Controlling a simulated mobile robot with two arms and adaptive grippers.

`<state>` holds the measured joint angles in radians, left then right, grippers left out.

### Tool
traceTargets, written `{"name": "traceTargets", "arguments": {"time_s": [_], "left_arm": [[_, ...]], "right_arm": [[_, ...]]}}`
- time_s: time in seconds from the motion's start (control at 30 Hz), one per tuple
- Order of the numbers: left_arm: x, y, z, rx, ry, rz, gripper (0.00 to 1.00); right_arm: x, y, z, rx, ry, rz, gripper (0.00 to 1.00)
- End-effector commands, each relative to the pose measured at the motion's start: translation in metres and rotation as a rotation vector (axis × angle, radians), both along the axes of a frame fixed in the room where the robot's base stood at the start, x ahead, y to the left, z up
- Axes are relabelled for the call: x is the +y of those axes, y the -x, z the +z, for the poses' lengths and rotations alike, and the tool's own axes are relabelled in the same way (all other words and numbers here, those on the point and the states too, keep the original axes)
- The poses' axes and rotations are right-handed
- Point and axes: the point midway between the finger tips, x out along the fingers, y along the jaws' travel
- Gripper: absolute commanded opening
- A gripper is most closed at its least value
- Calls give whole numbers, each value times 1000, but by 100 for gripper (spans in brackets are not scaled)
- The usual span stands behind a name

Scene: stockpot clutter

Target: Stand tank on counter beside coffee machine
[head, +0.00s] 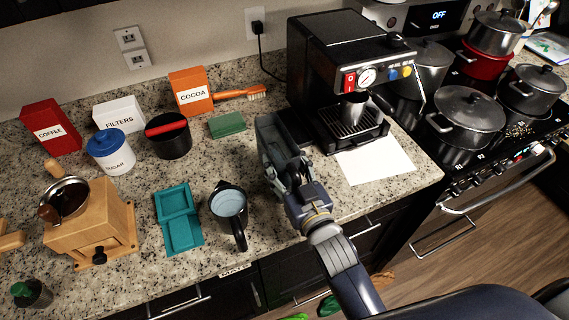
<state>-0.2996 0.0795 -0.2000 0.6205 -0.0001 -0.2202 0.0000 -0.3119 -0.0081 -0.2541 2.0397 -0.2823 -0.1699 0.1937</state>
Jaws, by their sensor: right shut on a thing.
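My right gripper (284,172) is just left of the machine's front, above the counter. It is shut on a grey, box-shaped tank (270,132). The tank's near side is partly hidden by the gripper. I cannot tell whether the tank's base touches the counter. My left gripper is not in view.
A green sponge (227,125), a black knock box (168,137) and a dark pitcher (229,210) lie to the left. White paper (375,160) lies before the machine. Pots crowd the stove at right.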

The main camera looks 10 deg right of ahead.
Motion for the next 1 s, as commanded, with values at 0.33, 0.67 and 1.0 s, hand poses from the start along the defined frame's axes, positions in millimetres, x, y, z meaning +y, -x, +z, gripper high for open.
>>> {"name": "traceTargets", "arguments": {"time_s": [0.33,0.67,1.0], "left_arm": [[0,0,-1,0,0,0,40],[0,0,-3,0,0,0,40],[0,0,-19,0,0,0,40]], "right_arm": [[0,0,-3,1,0,0,70],[-1,8,-2,3,1,0,70],[-12,64,-3,4,0,0,70]]}}
